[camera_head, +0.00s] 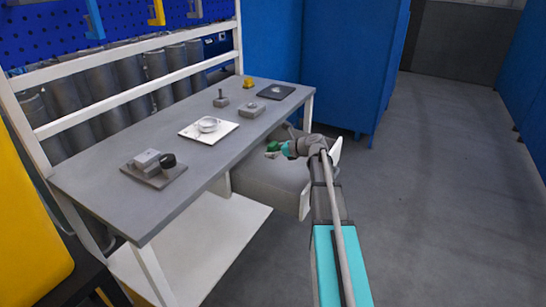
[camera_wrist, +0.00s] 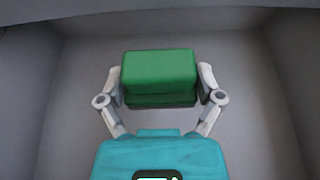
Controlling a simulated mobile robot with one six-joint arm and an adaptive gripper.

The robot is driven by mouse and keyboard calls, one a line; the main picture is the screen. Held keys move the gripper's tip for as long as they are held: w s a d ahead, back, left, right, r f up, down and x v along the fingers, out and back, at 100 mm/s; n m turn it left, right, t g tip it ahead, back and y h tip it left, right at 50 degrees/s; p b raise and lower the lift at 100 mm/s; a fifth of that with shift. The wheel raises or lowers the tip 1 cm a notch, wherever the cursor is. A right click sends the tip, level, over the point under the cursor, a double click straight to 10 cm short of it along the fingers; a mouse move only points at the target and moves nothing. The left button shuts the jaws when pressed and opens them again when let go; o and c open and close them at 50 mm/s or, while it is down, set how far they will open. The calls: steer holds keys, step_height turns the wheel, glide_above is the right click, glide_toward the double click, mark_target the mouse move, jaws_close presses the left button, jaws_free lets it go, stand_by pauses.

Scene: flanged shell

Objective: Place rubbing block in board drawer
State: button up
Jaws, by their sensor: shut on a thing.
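The rubbing block is a green block (camera_wrist: 158,72) with a darker lower layer, held between the fingers of my gripper (camera_wrist: 160,85) in the wrist view. My gripper is shut on its left and right sides. In the head view the green block (camera_head: 272,147) shows small at the end of my gripper (camera_head: 275,149), over the open drawer (camera_head: 262,183) under the workbench. In the wrist view grey drawer walls (camera_wrist: 50,90) surround the block and gripper. I cannot tell whether the block touches the drawer floor.
The grey workbench (camera_head: 120,195) stands to the left of the drawer. On it are a white plate (camera_head: 196,137) with a round part, a grey tray (camera_head: 165,180) with blocks, a dark pad (camera_head: 276,91) and a small yellow object (camera_head: 248,82). The floor at right is clear.

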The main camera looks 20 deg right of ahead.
steer(key=shift+f+b, duration=0.7)
steer(key=shift+f, duration=0.2)
steer(key=shift+s, duration=0.1)
steer(key=o, duration=0.9)
steer(key=shift+o, duration=0.2)
steer(key=shift+a, duration=0.1)
steer(key=shift+r, duration=0.2)
steer(key=shift+r+p, duration=0.55)
steer(key=shift+p, duration=0.2)
steer(key=p+v, duration=0.4)
steer(key=v, duration=0.8)
steer(key=shift+f, duration=0.2)
